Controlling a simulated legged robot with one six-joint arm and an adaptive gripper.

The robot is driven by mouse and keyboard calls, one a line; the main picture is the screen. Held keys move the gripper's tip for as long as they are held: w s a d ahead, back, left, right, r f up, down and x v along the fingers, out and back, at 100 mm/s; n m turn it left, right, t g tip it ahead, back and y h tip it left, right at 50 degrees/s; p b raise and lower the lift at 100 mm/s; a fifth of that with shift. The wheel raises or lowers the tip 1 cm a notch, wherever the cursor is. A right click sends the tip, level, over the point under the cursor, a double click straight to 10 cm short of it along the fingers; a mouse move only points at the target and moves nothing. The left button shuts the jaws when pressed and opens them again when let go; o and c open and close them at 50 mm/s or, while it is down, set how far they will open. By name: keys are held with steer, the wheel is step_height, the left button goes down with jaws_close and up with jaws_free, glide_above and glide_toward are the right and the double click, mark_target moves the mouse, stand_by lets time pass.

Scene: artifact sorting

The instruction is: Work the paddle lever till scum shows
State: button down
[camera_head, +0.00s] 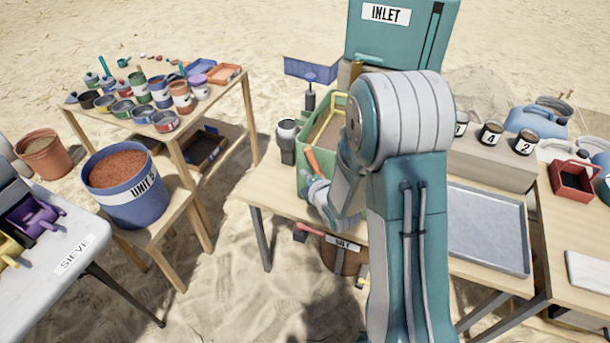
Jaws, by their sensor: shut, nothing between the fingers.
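A green tub (304,181) stands on the middle table, with brownish contents and a yellow bar frame (336,108) inside it. An orange handle (312,160), which looks like the paddle lever, slants at the tub's near left corner. My gripper (317,188) is close by the lower end of this handle, in front of the tub. It is shut and empty; I cannot tell whether it touches the handle. My arm hides the right part of the tub and much of the gripper. I cannot make out any scum on the visible contents.
A teal INLET tank (400,40) stands behind the tub. A dark cylinder (287,143) stands at the tub's left. A grey tray (488,230) lies right of my arm. A blue bucket (130,200) stands on a stool at left. A SALT-like labelled pot (343,258) is below the table.

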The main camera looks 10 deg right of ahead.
steer(key=a+x, duration=0.1)
steer(key=x, duration=0.7)
steer(key=d, duration=0.1)
steer(key=s+d+r, duration=0.2)
steer(key=shift+s+d, duration=0.2)
steer(key=shift+d, duration=0.05)
